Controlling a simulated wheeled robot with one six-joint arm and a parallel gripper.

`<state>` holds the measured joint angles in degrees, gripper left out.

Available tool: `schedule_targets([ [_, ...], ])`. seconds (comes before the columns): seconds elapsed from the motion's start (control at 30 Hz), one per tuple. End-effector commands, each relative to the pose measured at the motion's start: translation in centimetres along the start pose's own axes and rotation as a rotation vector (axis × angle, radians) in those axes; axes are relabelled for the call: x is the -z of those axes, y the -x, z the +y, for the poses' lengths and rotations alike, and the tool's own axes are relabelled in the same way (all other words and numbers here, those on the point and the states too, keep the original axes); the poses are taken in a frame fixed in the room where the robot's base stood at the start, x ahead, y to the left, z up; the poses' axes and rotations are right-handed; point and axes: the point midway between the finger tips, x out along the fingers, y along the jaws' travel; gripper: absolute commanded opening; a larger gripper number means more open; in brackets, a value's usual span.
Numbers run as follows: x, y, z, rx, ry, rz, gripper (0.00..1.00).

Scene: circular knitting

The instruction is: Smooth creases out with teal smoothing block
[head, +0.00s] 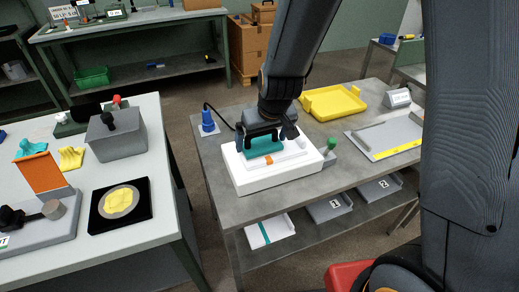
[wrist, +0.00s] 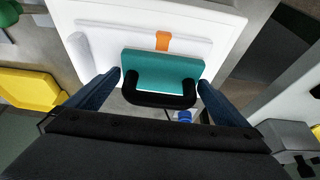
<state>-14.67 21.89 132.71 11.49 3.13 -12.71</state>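The teal smoothing block (head: 262,148) with its black handle is over the white pad (head: 240,184) on the middle table. It also shows in the wrist view (wrist: 160,70). My gripper (wrist: 160,80) is above it, one finger at each end of the handle, with no gap visible at the fingertips. A pale, flat piece with an orange tab (wrist: 162,40) lies on the pad beside the block. No creases can be made out. I cannot tell whether the block's underside touches the pad.
A yellow tray (head: 335,103) stands behind the pad, and a grey board with a yellow strip (head: 398,147) lies to the right. A blue object with a cable (head: 208,122) and a green knob (head: 332,142) flank the pad. Another cluttered table (head: 150,215) is on the left.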

Motion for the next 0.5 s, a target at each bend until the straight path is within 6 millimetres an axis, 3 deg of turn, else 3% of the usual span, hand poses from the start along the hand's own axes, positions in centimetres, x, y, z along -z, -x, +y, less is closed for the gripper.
schedule_targets([
  [0.5, 0.35, 0.65, -0.02, 0.0, 0.0, 0.002, 1.0],
])
